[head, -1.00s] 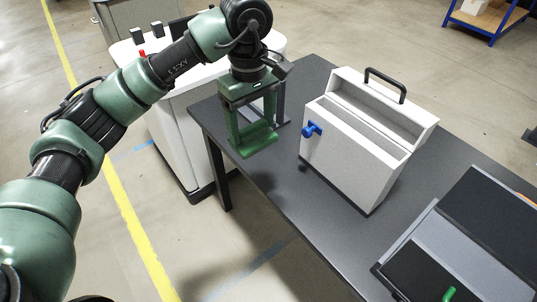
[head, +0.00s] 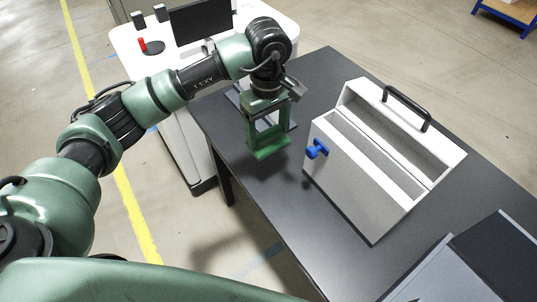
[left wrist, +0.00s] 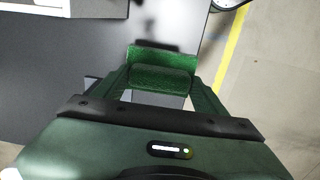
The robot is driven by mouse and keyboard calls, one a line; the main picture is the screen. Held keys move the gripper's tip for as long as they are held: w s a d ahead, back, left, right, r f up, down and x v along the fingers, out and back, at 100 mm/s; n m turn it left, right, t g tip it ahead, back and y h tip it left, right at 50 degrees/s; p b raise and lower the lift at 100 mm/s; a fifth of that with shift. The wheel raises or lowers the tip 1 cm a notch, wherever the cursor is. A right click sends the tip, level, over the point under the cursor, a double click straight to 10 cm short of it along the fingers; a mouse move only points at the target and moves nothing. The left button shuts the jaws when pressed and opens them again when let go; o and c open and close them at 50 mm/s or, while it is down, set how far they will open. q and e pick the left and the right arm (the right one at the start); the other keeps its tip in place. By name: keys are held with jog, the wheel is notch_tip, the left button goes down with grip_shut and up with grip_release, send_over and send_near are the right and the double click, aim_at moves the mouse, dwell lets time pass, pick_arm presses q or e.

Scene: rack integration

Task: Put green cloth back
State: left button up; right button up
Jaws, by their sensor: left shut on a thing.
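My left gripper (head: 268,148) is above the left part of the dark table in the head view. It is shut on the green cloth (head: 271,151), a small dark green piece held across the fingertips. In the left wrist view the cloth (left wrist: 162,66) spans between the two fingers and has a rough, textured face. It appears to be held clear of the table top, with a dark shadow beyond it. My right gripper is not in view.
A white toolbox (head: 365,190) with a black handle and a blue knob stands on the dark table (head: 300,235), right of the gripper. A grey stand (head: 236,97) is partly hidden behind the gripper. A white cart (head: 130,40) with a monitor (head: 201,22) stands behind.

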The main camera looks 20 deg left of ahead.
aim_at(269, 145)
pick_arm(q)
jog(key=f, duration=0.6)
jog(key=shift+w+f+p, duration=0.15)
jog(key=shift+w+p, duration=0.1)
jog(key=shift+p, duration=0.15)
notch_tip(269, 145, down, 6)
jog(key=shift+r+p, duration=0.25)
jog(key=shift+p, duration=0.1)
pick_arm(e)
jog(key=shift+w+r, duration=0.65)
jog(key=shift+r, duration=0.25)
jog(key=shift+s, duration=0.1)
pick_arm(q)
jog(key=shift+f, duration=0.1)
jog(key=o, duration=1.4)
jog(key=shift+o, duration=0.2)
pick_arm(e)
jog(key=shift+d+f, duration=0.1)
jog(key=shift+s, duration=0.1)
